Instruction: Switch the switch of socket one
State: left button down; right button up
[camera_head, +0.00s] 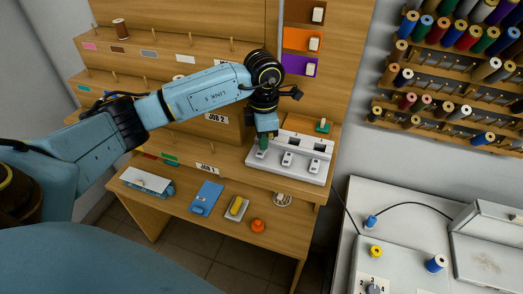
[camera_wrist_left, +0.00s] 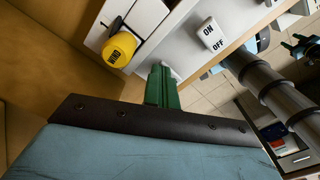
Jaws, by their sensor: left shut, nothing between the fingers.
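A white socket panel (camera_head: 302,172) stands on the right end of the wooden bench, with several light switches in a row on its front. My left gripper (camera_head: 263,142) is shut and empty at the panel's left end, over the leftmost switch (camera_head: 261,154), which it partly covers. The middle switch (camera_head: 287,159) and right switch (camera_head: 314,166) are clear. In the wrist view, the green fingertips (camera_wrist_left: 162,86) are together beside the panel, near a partly hidden white piece. A white rocker marked ON and OFF (camera_wrist_left: 210,35) is further right. I cannot read the socket numbers in the head view.
A yellow round knob (camera_wrist_left: 119,49) is left of the fingers in the wrist view. A green-topped piece (camera_head: 322,126) sits behind the panel. Spools (camera_head: 467,37) hang at right.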

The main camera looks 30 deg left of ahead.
pick_arm(q)
jog(key=shift+r+p, duration=2.2)
jog(key=shift+r, duration=1.2)
